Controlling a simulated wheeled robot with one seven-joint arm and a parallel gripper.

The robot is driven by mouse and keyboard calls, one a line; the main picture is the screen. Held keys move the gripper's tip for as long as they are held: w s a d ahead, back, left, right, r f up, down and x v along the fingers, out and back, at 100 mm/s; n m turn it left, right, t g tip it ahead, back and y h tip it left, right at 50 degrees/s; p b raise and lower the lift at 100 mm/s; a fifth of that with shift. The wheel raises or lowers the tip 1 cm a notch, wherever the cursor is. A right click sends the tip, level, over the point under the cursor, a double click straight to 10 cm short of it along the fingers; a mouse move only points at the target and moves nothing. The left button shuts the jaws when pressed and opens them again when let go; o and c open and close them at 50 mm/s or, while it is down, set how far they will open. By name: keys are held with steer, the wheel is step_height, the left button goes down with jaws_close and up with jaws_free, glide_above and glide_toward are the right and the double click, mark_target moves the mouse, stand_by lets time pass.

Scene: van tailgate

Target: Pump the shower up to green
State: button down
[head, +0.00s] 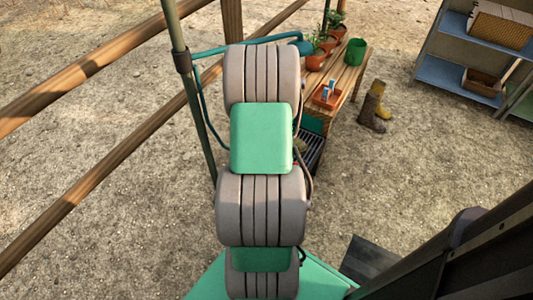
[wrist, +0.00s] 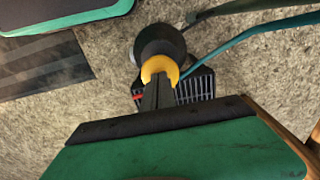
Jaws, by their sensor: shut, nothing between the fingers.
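In the wrist view, the two dark fingers of my gripper (wrist: 155,94) are together, with nothing between them. Their tips overlap a yellow ring-shaped part (wrist: 160,67) on a dark round body (wrist: 158,42), which looks like the pump; I cannot tell whether they touch. Teal hoses or pipes (wrist: 235,38) run off to the upper right. In the head view, a green pole (head: 182,85) carries a teal pipe (head: 240,43) ending in a shower head (head: 300,47). My arm hides the pump and my gripper there. No green-marked gauge can be made out.
A dark slatted grate (wrist: 195,85) lies beside the pump. A wooden bench (head: 345,80) with pots stands behind it, with boots (head: 372,110) to its right. A wooden rail fence (head: 90,65) runs along the left. Open gravel lies to the right.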

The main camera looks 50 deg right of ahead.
steer(key=shift+f+b, duration=1)
steer(key=shift+f, duration=1.05)
steer(key=shift+r, duration=0.15)
step_height(320, 180, up, 5)
steer(key=p, duration=0.4)
